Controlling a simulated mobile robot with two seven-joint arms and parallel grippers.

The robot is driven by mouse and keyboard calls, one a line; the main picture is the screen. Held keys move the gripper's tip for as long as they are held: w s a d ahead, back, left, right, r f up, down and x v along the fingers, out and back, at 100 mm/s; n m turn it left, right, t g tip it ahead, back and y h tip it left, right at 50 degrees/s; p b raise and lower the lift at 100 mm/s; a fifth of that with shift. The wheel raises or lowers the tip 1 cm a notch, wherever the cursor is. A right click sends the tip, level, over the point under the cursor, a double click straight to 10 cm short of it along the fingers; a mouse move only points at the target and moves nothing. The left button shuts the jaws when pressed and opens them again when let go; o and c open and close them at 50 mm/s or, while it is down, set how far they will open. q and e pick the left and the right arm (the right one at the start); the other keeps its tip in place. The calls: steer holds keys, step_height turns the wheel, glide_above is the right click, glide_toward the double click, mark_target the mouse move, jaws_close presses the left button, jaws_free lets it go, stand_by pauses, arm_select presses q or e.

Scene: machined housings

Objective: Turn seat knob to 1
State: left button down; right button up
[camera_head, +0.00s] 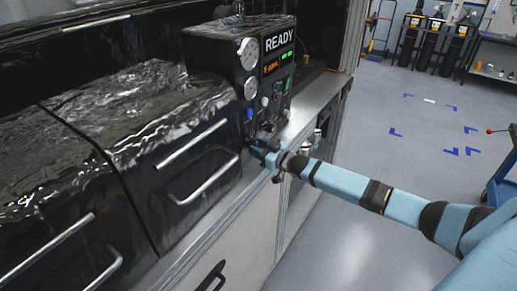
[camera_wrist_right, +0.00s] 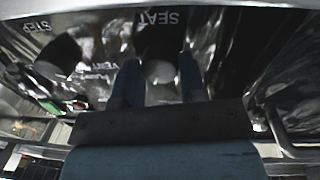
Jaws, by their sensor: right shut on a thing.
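The control panel (camera_head: 266,92) stands at the right end of the black machine, with a READY display, gauges and small knobs. My right gripper (camera_head: 259,145) reaches its lower part from the right. The knob's pointer and number marks cannot be made out. In the head view the gripper hides this knob. My left gripper is not in view.
A dark knob (camera_wrist_right: 62,50) sits near the STEP label in the wrist view. A blue knob (camera_head: 249,113) is just above my gripper in the head view. Silver handles (camera_head: 203,178) project from the machine front at left. Open floor (camera_head: 385,95) lies right.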

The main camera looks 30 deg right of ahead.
steer(key=n+b, duration=0.2)
steer(key=n, duration=0.4)
steer(key=shift+f+b, duration=0.15)
steer(key=shift+b, duration=0.15)
steer(key=shift+d+n+y+b, duration=0.1)
steer(key=shift+n+y+b, duration=0.5)
steer(key=shift+n, duration=1.5)
steer(key=o, duration=0.9)
steer(key=shift+s+d+b, duration=0.15)
steer(key=shift+s+b, duration=0.15)
steer(key=shift+s, duration=0.15)
steer(key=shift+b+v, duration=1)
steer(key=shift+v, duration=5.4)
